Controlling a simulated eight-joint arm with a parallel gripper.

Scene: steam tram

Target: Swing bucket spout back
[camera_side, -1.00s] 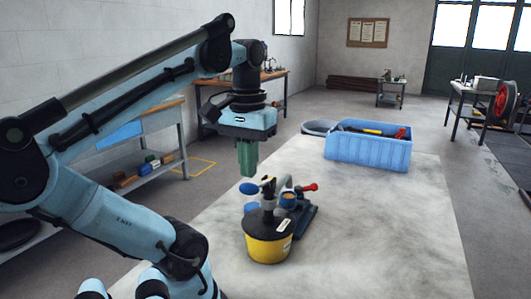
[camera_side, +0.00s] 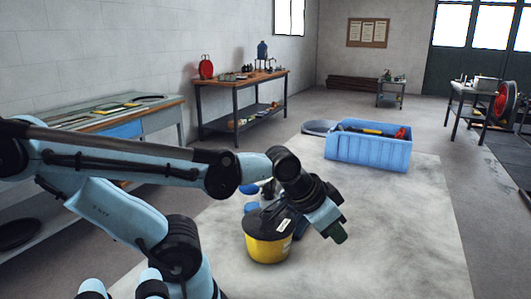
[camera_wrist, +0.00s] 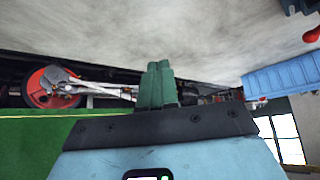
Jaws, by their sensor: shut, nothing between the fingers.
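The yellow bucket (camera_side: 266,248) with a black lid stands upright on the pale stone-like slab (camera_side: 400,230) in the side view. My arm covers the top of the bucket, and the spout is mostly hidden behind it, so I cannot tell how it is turned. My gripper (camera_side: 337,234), with green fingers, is tilted down and to the right, just right of the bucket in the picture. In the wrist view the fingers (camera_wrist: 157,84) are together with nothing between them. The bucket does not show there.
A blue crate (camera_side: 365,153) with tools stands at the slab's far end; it also shows in the wrist view (camera_wrist: 287,78). A red wheel with rods (camera_wrist: 52,87) shows in the wrist view. Workbenches (camera_side: 240,85) line the left wall. The slab's right side is clear.

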